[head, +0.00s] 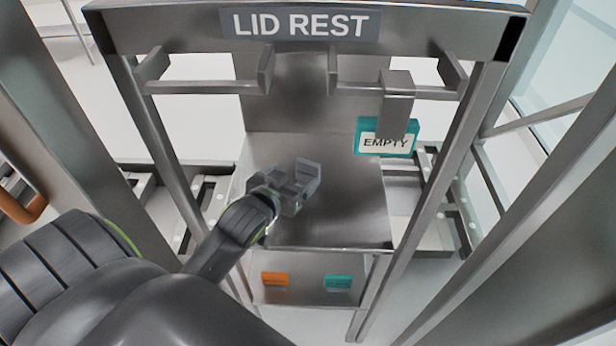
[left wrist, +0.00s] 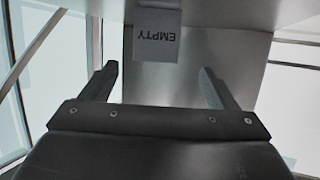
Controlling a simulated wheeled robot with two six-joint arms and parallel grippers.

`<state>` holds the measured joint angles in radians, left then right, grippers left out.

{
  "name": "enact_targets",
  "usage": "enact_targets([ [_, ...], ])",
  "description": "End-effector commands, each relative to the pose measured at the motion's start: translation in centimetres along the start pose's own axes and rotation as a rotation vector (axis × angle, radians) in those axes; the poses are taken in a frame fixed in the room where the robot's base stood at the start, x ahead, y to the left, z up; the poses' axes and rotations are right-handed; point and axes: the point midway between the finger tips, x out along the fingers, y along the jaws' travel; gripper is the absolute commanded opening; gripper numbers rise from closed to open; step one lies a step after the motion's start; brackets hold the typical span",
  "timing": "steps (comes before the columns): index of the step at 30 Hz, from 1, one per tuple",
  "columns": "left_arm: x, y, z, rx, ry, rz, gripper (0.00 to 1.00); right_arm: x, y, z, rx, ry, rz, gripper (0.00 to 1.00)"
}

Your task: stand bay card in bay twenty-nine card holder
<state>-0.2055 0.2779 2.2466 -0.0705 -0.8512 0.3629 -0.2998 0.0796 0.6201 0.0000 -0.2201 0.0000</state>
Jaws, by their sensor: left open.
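A teal-edged card with a pale face reading EMPTY (head: 368,146) is upright at the right of the lid rest frame, with a grey metal tab overlapping its upper part. In the left wrist view the EMPTY card (left wrist: 158,40) appears upside down at the top, beyond the fingers. My left gripper (head: 301,186) is open and empty, to the left of and below the card in the head view, in front of a grey metal panel. Nothing is between its fingers. I cannot make out a holder marked twenty-nine. My right gripper is not in view.
The lid rest sign (head: 301,24) spans a metal frame with hooked arms and upright posts on both sides. A grey metal shelf (head: 345,222) lies below. Small orange (head: 275,279) and teal (head: 338,282) labels are on the lower front, their text unreadable.

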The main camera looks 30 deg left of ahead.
Motion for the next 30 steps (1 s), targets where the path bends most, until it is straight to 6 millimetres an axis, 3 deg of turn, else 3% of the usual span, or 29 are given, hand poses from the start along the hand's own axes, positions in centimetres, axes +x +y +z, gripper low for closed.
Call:
enact_targets([
  [13, 4.7, 0.6, -0.3, 0.001, -0.001, 0.000, 0.82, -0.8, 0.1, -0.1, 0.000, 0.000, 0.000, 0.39],
  [23, 5.3, 0.6, -0.2, 0.000, 0.000, 0.000, 0.82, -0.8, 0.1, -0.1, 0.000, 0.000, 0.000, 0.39],
  [30, 5.3, 0.6, -0.2, 0.000, 0.000, 0.000, 0.52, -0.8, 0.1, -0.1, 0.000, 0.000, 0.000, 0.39],
])
